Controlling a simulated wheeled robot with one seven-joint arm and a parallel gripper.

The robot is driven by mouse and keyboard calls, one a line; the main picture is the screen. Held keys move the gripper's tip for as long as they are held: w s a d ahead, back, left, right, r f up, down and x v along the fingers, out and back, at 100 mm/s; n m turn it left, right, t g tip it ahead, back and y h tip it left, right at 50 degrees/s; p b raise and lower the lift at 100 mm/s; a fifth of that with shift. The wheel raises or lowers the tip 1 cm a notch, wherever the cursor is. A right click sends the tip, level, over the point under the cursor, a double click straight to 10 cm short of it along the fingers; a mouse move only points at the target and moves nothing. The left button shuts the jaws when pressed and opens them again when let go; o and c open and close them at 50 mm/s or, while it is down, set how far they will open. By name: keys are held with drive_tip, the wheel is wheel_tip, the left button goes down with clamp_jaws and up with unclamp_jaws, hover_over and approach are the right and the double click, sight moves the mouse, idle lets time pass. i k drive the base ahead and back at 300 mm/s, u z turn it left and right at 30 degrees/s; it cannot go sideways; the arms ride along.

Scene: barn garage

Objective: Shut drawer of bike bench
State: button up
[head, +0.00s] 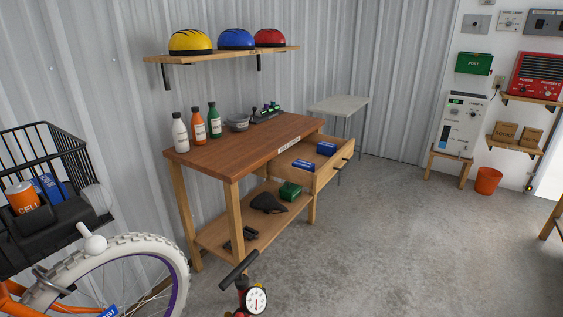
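The bike bench (225,149) is a wooden workbench against the corrugated metal wall, with a lower shelf. Its drawer (331,167) is pulled out at the bench's right end. The drawer's front faces right and carries a dark handle (347,158). Two blue boxes lie in the drawer, one (326,148) toward the back and one (303,165) toward the front. My gripper is not in view.
A bicycle with a front basket (45,200) stands at the lower left. A floor pump with a gauge (256,301) stands before the bench. A grey table (338,104) stands behind the drawer. The concrete floor (410,240) right of the drawer is clear.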

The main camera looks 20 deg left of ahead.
sight(280, 167)
drive_tip(key=u, duration=0.3)
drive_tip(key=i, duration=0.5)
drive_tip(key=u, duration=0.25)
drive_tip(key=k, duration=0.55)
drive_tip(key=u, duration=0.4)
drive_tip(key=i, duration=1.8)
drive_tip(key=z, duration=0.6)
